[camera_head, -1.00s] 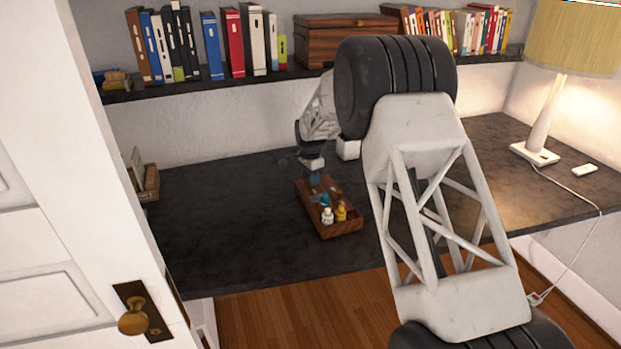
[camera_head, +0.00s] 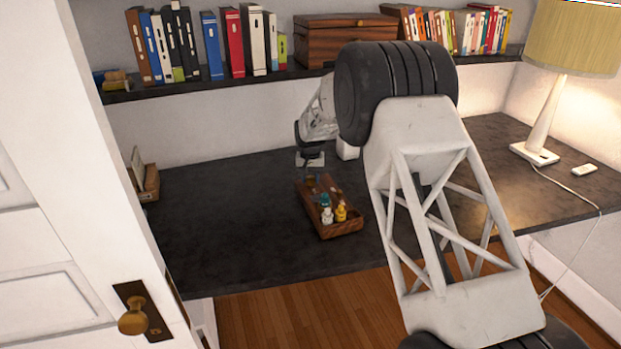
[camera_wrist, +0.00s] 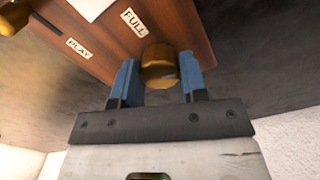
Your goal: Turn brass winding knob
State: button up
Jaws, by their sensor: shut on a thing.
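The brass winding knob (camera_wrist: 160,68) is a round, gold-coloured piece at the edge of a brown wooden box (camera_wrist: 185,25) in the wrist view. My gripper (camera_wrist: 159,80) has its blue fingers on either side of the knob and is shut on it. Labels on the wood read "PLAY" (camera_wrist: 79,48) and "FULL" (camera_wrist: 134,22). In the head view the wooden box (camera_head: 345,229) sits on the dark desk, with my gripper (camera_head: 312,178) at its far end. The knob is too small to make out there.
Small teal, white and yellow items (camera_head: 327,214) show on the box. Another brass piece (camera_wrist: 12,18) is at the wrist view's upper left. The dark desk (camera_head: 220,230) is clear left of the box. A shelf of books (camera_head: 240,45) runs behind; a lamp (camera_head: 548,110) stands right.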

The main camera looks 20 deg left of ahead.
aim_at(311, 178)
jog(key=n, duration=0.5)
jog(key=shift+n, duration=0.3)
jog(key=n, duration=0.4)
jog(key=shift+r, duration=0.1)
jog(key=n, duration=0.5)
jog(key=shift+n, duration=0.4)
jog(key=n, duration=0.5)
jog(key=o, duration=0.9)
jog(key=shift+s+r, duration=0.1)
jog(key=shift+r, duration=3.75)
